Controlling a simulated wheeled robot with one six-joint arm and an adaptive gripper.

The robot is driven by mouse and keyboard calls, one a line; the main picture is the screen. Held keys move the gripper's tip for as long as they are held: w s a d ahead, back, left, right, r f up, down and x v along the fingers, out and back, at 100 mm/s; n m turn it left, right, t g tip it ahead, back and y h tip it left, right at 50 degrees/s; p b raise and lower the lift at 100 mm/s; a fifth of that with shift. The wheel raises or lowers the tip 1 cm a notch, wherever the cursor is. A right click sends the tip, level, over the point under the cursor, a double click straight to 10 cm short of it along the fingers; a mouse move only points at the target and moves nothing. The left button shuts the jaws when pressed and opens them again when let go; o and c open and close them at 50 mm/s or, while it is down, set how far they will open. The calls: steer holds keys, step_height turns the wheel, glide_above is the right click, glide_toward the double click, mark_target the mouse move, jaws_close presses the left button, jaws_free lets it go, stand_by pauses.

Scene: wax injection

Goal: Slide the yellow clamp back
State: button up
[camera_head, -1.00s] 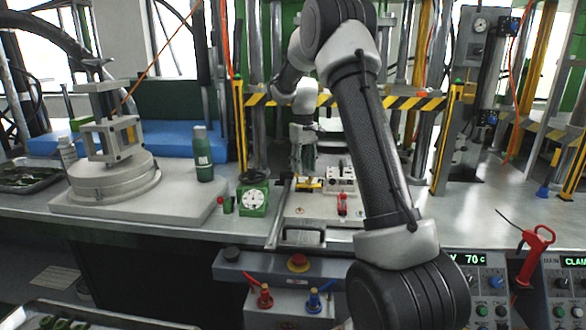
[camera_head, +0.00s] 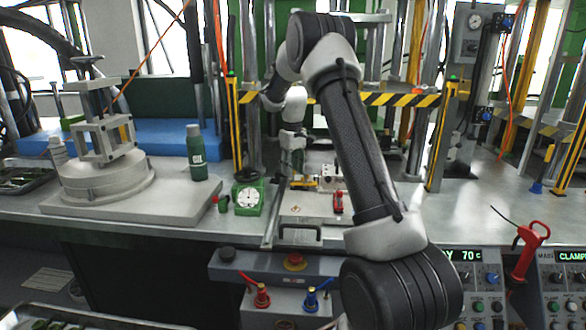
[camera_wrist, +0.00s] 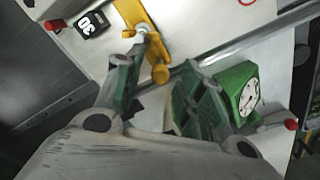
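The yellow clamp (camera_head: 304,183) lies on the pale fixture plate (camera_head: 300,213) at the middle of the bench. In the wrist view the yellow clamp (camera_wrist: 154,50) is a bar with a metal stud and a rounded end. My gripper (camera_head: 290,178) is just left of and above the clamp in the head view. In the wrist view my gripper (camera_wrist: 163,68) has its green-padded fingers apart, and the clamp's rounded end shows in the gap ahead of them. I see no grip on the clamp. Whether a finger touches it cannot be told.
A green-cased dial (camera_head: 249,197) stands left of the plate and close to the right finger in the wrist view (camera_wrist: 240,90). A red clamp handle (camera_head: 338,202) and a black block marked 30 (camera_wrist: 92,24) are nearby. A green bottle (camera_head: 197,153) stands farther left.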

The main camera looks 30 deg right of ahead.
jaws_close()
steer(key=shift+w+a, duration=0.5)
steer(key=shift+a, duration=0.25)
jaws_free()
steer(key=shift+r, duration=0.1)
step_height(320, 180, up, 12)
stand_by(0.3)
